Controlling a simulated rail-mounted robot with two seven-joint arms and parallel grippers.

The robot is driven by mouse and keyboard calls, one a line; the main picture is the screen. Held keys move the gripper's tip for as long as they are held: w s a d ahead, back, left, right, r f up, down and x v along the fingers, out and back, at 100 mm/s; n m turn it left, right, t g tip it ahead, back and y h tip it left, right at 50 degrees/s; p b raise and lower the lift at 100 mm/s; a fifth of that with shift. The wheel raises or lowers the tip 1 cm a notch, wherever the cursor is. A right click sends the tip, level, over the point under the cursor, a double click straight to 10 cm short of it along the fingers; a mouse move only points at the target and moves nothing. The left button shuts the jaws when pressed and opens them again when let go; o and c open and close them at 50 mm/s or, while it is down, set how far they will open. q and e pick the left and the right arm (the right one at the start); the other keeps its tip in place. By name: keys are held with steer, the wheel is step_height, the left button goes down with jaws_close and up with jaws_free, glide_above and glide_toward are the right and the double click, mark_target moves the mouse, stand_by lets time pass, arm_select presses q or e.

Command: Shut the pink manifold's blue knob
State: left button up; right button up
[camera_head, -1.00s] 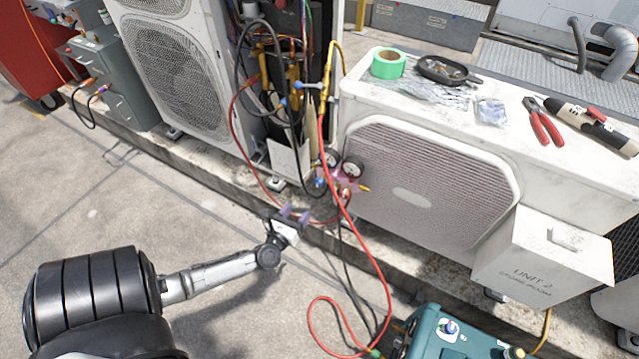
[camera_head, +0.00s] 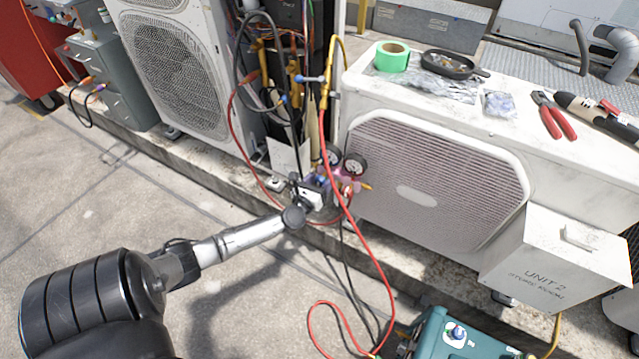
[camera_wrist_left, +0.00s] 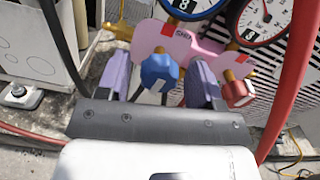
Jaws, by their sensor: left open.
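The pink manifold (camera_head: 348,184) hangs with two gauges between the two condensers; in the left wrist view its pink body (camera_wrist_left: 190,38) fills the upper middle. Its blue knob (camera_wrist_left: 160,72) faces my wrist camera, and a red knob (camera_wrist_left: 238,92) sits to the right. My left gripper (camera_head: 314,186) is at the manifold, open, with its two purple fingers either side of the blue knob. I see a gap to the left finger; the right finger lies close to the knob, and I cannot tell if it touches. My right gripper is not in view.
A red hose (camera_head: 378,262) runs down in front of the manifold, close to my gripper's right. Dark hoses hang nearby. The white condenser (camera_head: 450,190) stands right, a taller condenser (camera_head: 172,75) left. A teal machine (camera_head: 455,335) is at the bottom. Open concrete lies left.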

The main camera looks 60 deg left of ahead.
arm_select(q)
steer(key=shift+w+a, duration=0.1)
steer(key=shift+w, duration=0.1)
steer(key=c, duration=0.9)
